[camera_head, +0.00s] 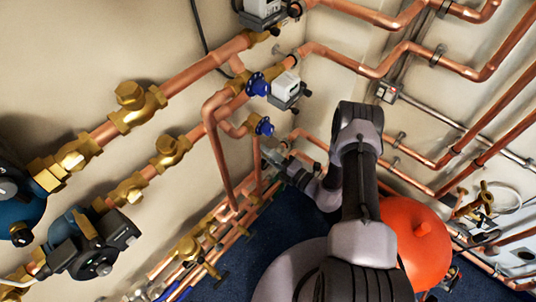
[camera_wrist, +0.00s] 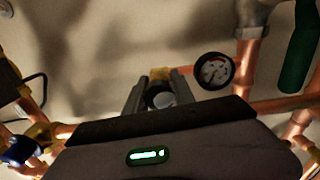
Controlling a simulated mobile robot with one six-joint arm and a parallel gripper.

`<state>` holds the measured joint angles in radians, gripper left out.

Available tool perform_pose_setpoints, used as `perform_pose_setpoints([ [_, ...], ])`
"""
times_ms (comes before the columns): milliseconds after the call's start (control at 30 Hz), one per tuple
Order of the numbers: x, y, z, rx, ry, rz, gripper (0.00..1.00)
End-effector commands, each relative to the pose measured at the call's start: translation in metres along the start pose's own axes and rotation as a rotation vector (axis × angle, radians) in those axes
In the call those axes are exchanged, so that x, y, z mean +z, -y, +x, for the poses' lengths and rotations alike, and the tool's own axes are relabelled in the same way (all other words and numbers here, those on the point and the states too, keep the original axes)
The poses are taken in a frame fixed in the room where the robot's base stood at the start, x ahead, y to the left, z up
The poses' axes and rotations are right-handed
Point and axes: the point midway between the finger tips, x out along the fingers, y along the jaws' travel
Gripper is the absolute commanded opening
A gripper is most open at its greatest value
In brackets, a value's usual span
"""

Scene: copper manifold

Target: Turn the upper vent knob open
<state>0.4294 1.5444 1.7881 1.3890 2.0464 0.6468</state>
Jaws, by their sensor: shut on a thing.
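In the wrist view my gripper (camera_wrist: 159,90) has its two grey fingers closed around a small grey, rounded knob (camera_wrist: 161,99). A brass fitting (camera_wrist: 160,74) shows just behind it. I take this knob for the vent knob; no label shows, and its turned position cannot be read. In the head view my gripper (camera_head: 272,155) reaches the pipework by the wall, below two blue handles. The knob it holds is too small or hidden there to make out.
A round dark gauge (camera_wrist: 214,71) sits close to the right of the fingers. A green handle (camera_wrist: 299,50) is at far right, a blue knob (camera_wrist: 22,150) at lower left. In the head view, blue handles (camera_head: 257,84) (camera_head: 265,127) sit above my gripper; a red vessel (camera_head: 424,245) stands beside my arm.

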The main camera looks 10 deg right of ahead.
Motion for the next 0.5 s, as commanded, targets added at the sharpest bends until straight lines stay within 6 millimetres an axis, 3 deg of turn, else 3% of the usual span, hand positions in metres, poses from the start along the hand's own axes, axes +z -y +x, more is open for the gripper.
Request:
perform_pose_setpoints([
  [500, -0.0002, 0.001, -0.0002, -0.001, 0.0, -0.247, 0.0],
])
